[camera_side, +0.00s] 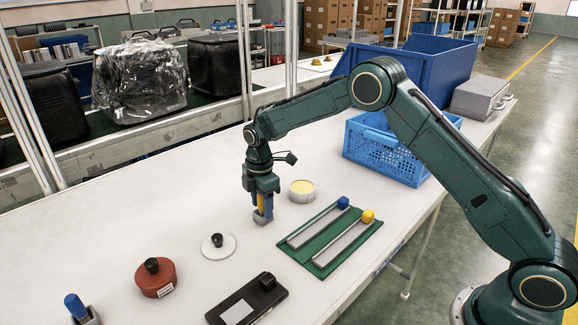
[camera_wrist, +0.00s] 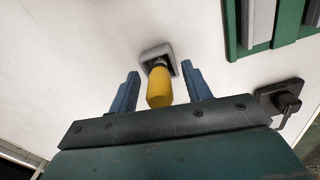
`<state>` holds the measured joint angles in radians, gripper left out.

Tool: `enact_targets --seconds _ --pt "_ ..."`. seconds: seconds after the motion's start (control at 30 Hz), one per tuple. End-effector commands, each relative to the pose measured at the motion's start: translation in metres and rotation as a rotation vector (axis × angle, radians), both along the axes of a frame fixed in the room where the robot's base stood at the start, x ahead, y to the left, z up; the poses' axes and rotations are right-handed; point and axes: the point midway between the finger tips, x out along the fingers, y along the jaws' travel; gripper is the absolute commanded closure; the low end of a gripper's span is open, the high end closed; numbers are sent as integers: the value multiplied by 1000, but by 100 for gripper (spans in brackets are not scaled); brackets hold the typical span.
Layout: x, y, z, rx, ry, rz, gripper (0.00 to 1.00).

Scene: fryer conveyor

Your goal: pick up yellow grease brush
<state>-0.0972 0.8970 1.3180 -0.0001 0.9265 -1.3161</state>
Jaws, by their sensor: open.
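The yellow grease brush (camera_wrist: 159,88) stands upright on the white table, with a yellow handle and a grey square base. In the side view the brush (camera_side: 261,202) shows between the fingers, with its grey base below them. My gripper (camera_side: 261,199) points down over it from above. In the wrist view my gripper (camera_wrist: 160,84) has one blue finger on each side of the handle, with a gap on both sides. The jaws are open and not touching the handle. The lower part of the handle is partly hidden by foreshortening in the wrist view.
A green tray (camera_side: 327,243) with two metal bars, one blue-ended and one yellow-ended, lies to the right. A round tin (camera_side: 301,190), a white lid (camera_side: 218,249), a red-brown pot (camera_side: 156,280), a black device (camera_side: 248,302) and a blue-handled brush (camera_side: 78,308) stand around. A blue crate (camera_side: 385,158) is behind.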

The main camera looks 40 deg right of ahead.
Motion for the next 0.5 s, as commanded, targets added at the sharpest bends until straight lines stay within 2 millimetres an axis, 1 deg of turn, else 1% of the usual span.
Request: enact_targets --seconds 0.27,0.3,0.37,0.5 --pt "0 0 0 0 0 0 51" --pt "0 0 0 0 0 0 55" --pt "0 0 0 0 0 0 67" --pt "0 0 0 0 0 0 94"
